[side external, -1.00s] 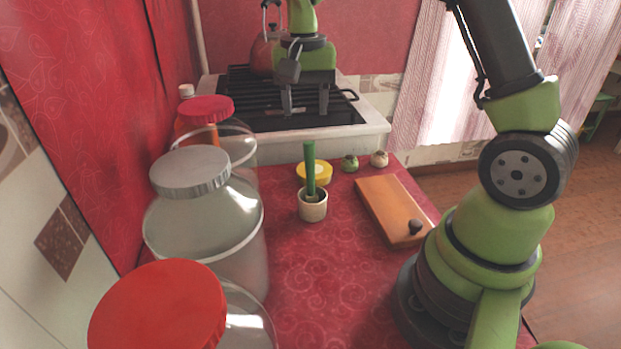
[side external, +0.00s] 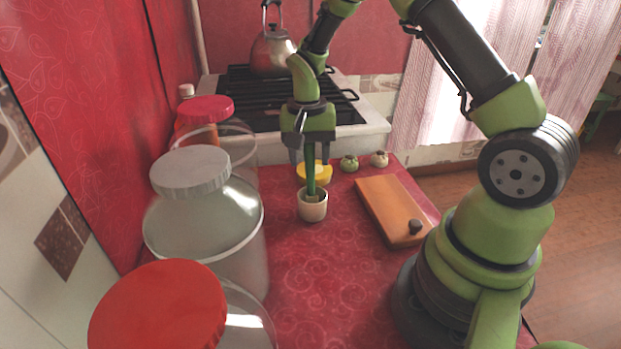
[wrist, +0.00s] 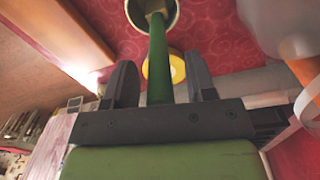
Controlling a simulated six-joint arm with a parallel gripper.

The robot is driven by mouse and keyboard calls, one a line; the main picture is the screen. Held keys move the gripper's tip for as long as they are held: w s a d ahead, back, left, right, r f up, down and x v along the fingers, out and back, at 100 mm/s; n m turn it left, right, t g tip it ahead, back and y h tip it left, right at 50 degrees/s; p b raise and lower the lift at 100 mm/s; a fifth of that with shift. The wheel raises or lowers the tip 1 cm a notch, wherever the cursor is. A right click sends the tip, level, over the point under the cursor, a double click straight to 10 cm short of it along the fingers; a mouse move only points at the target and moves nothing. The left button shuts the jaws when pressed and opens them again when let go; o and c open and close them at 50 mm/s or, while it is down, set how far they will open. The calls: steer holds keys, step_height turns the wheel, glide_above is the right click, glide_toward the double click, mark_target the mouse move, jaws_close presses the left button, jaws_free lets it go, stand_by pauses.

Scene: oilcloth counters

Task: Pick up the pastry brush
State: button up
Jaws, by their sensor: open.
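The pastry brush (side external: 311,180) has a green handle and stands upright in a small cream cup (side external: 313,208) on the red counter. Its lower end is hidden in the cup. My gripper (side external: 309,157) is open, pointing down over the upper part of the handle. In the wrist view my gripper (wrist: 163,88) has one finger on each side of the green handle (wrist: 158,62), with gaps visible on both sides. The cup also shows at the top of the wrist view (wrist: 171,12).
A yellow round lid or dish (side external: 325,172) lies just behind the cup. Two small pots (side external: 349,163) stand behind right. An orange-brown board (side external: 392,209) lies to the right. Large jars (side external: 205,225) line the left. The stove (side external: 345,112) holds a kettle (side external: 272,52).

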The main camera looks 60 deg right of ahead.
jaws_close()
